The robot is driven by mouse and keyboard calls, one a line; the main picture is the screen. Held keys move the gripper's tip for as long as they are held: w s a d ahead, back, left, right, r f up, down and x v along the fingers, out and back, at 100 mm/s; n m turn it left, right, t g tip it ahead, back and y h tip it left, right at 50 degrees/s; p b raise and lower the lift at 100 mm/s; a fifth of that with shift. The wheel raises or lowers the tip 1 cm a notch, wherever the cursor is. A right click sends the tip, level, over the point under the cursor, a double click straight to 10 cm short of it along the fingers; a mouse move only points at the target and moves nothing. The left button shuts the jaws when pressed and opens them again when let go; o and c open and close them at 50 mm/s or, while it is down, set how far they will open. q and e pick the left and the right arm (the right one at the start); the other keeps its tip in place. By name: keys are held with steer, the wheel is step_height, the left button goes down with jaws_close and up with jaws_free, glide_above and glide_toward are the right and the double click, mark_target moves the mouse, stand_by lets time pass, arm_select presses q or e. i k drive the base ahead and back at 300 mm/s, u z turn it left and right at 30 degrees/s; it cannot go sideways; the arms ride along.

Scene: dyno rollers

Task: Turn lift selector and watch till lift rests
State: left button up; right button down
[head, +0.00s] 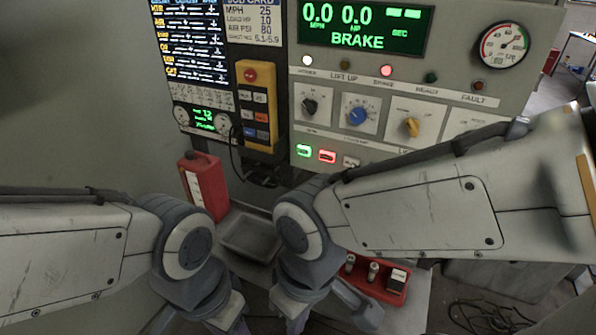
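A grey control panel (400,105) stands in front of me in the head view. The small print around the knobs is too blurred to tell surely which is the lift selector. The LIFT UP lamp (345,66) looks unlit; the BRAKE lamp (386,70) glows red. The green display (366,27) reads 0.0 MPH, 0.0 HP and BRAKE. Both my arms reach in low, with their gripper fingers out of view. No lift or rollers are visible.
Green and red buttons (327,156) sit below the knobs. A yellow pendant (257,105) with a red button hangs left of the panel. A red container (203,186), a grey tray (249,237) and a red holder (378,280) are below. My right arm crosses the panel's lower right.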

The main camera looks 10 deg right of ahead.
mark_target(412, 125)
steer(key=z, duration=2.05)
steer(key=k, duration=1)
steer(key=u, duration=1.4)
